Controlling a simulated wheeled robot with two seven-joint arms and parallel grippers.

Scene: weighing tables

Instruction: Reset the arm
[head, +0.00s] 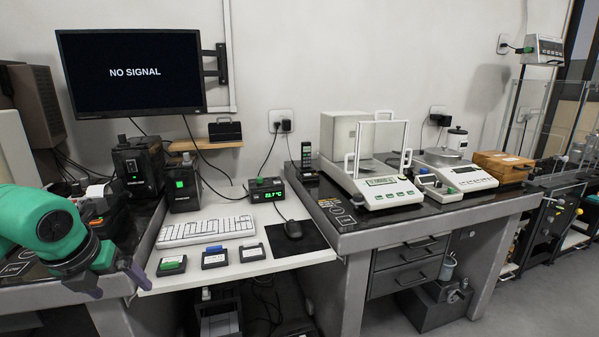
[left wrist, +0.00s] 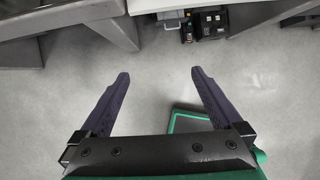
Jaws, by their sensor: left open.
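My left arm is green and comes in from the left in the head view. Its gripper (head: 117,283) is at the lower left, in front of the left table's edge and left of the white desk. In the left wrist view the left gripper (left wrist: 158,82) shows two dark purple fingers spread wide apart. My right gripper is not in either view.
A balance (head: 388,190) and a second scale (head: 458,177) stand on the dark-topped table (head: 365,218). The floor (left wrist: 160,60) below the gripper is clear.

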